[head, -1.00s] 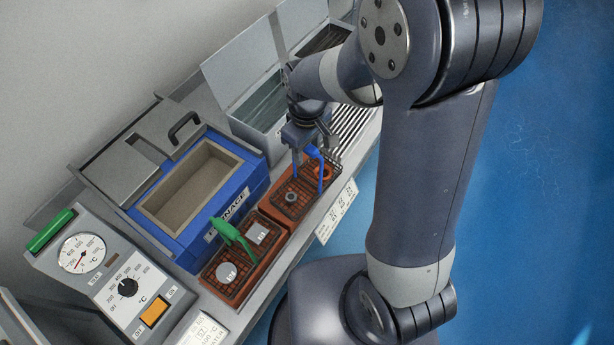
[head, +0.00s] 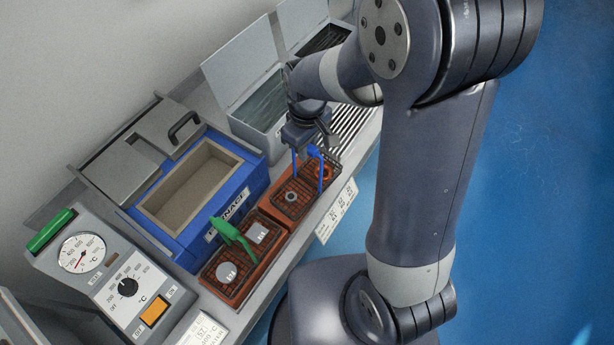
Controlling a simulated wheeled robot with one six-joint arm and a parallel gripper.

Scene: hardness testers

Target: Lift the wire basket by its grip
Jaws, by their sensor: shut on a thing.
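Two orange-brown trays stand along the front of the bench, each with a dark wire basket. The right wire basket (head: 291,209) has a tall blue grip (head: 320,172) and holds a grey ring-shaped piece (head: 291,197). An orange round piece (head: 306,171) lies near its far end. My gripper (head: 308,147) is above this basket, shut on the upper part of the blue grip; the fingertips are partly hidden. The basket appears low in its tray; I cannot tell whether it is clear of it. The left basket (head: 232,290) has a green grip (head: 232,234) and holds metal pieces.
A blue furnace (head: 238,194) with an open-topped chamber stands behind the trays. A grey tank (head: 255,112) with a raised lid stands behind my gripper. A slatted rack (head: 352,124) lies to the right. A control panel (head: 128,280) is at left.

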